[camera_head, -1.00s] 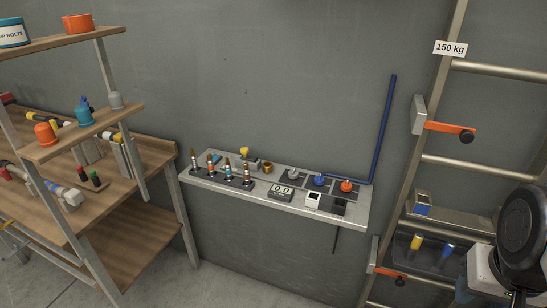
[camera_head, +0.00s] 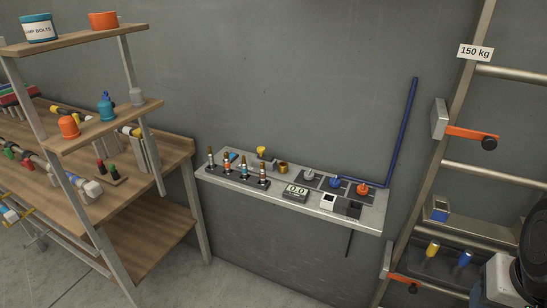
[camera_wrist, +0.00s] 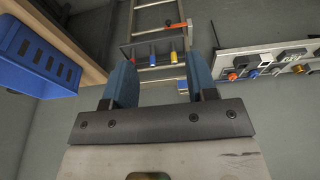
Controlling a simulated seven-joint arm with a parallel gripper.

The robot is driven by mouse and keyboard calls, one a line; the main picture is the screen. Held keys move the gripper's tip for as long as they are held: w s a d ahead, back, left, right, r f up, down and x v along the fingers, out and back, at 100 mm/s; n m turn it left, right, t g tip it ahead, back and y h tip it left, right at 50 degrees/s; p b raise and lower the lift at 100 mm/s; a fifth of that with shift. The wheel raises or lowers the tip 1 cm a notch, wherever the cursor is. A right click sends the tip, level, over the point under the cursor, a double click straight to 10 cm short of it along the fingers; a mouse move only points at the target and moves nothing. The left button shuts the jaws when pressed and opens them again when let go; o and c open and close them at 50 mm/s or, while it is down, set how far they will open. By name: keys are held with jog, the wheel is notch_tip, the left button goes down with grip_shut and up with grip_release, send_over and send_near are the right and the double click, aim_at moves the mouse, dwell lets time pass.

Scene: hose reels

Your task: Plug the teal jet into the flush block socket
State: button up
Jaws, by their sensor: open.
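Several slim brass-tipped jets stand upright in a dark rack on the grey wall shelf (camera_head: 300,198) in the head view. The teal jet (camera_head: 244,171) appears to be the one with the teal band, third from the left. A small block with a yellow top (camera_head: 261,153) and a brass ring-like piece (camera_head: 283,167) sit behind the rack. I cannot tell which piece is the flush block socket. My gripper (camera_wrist: 160,85) shows in the wrist view with its two blue fingers wide apart and nothing between them. It is far from the jets.
A display box (camera_head: 295,193), a white block (camera_head: 328,201) and grey, blue and red-orange knobs (camera_head: 362,188) share the shelf. A wooden rack (camera_head: 100,130) stands left, a ladder (camera_head: 455,130) right. A blue bin (camera_wrist: 40,58) is close at left in the wrist view.

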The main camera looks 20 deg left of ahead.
jog(key=w+a+r+n, duration=0.3)
jog(key=w+a, duration=0.2)
jog(key=w, duration=0.3)
jog(key=w+a+r+n, duration=0.25)
jog(key=w+a, duration=0.35)
jog(key=w, duration=0.3)
jog(key=w+a+n+g, duration=0.1)
jog(key=w+a+n, duration=0.5)
jog(key=w+a, duration=0.65)
jog(key=n+g, duration=0.2)
jog(key=n, duration=0.8)
send_over(243, 156)
jog(key=shift+m, duration=0.25)
jog(key=f, duration=1.3)
jog(key=shift+d+f, duration=0.25)
jog(key=shift+d, duration=0.1)
jog(key=shift+a+f, duration=0.15)
jog(key=shift+a, duration=0.2)
jog(key=shift+f, duration=0.1)
